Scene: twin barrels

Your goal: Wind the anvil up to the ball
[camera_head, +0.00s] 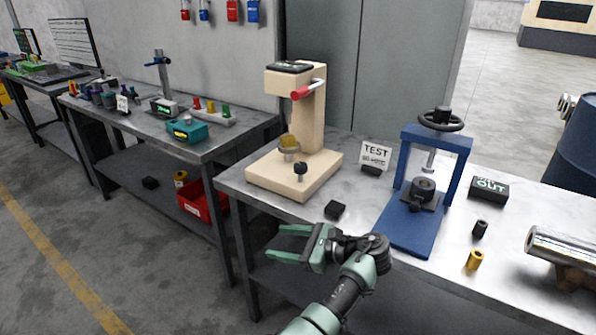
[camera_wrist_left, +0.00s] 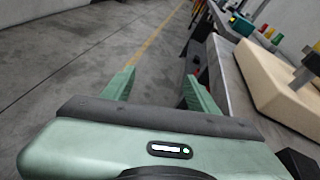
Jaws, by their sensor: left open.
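A beige bench tester (camera_head: 308,125) stands on the near bench, with a red-gripped lever (camera_head: 301,92) on its head. Under the head, a brass-coloured round piece (camera_head: 289,141) sits on a short silver post, apart from the head. It looks like the anvil; the ball cannot be made out. My left gripper (camera_head: 280,243) is open and empty, in front of the bench edge and below the tester. In the left wrist view its fingers (camera_wrist_left: 160,84) are apart, with the tester's base (camera_wrist_left: 270,80) to their right.
A blue press (camera_head: 412,195) with a black handwheel (camera_head: 441,120) stands right of the tester. A small black block (camera_head: 335,210) lies near the bench edge. A TEST card (camera_head: 375,156) stands behind. Another bench (camera_head: 215,145) is at left; open floor lies in front.

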